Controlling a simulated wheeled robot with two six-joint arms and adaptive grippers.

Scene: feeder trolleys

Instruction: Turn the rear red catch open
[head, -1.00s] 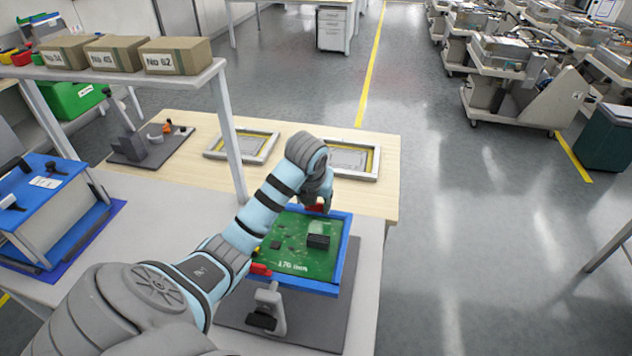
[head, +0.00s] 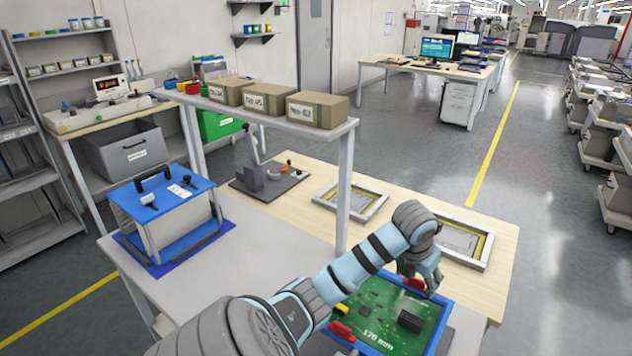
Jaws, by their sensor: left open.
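A green circuit board (head: 375,308) marked "170 mm" lies in a blue frame (head: 443,318) at the lower right of the head view. The rear red catch (head: 414,284) is at the frame's far edge. A second red catch (head: 341,331) is at its near left side. My left gripper (head: 428,287) points down at the rear catch, open, with its fingers at or very close to it. I cannot tell whether they touch it. The gripper hides part of the catch. My right gripper is not in view.
A shelf (head: 335,130) with labelled cardboard boxes (head: 317,110) stands over the bench, its post (head: 343,200) left of my arm. A blue-topped case (head: 160,205) sits at left. Two framed stencils (head: 350,200) lie behind the board.

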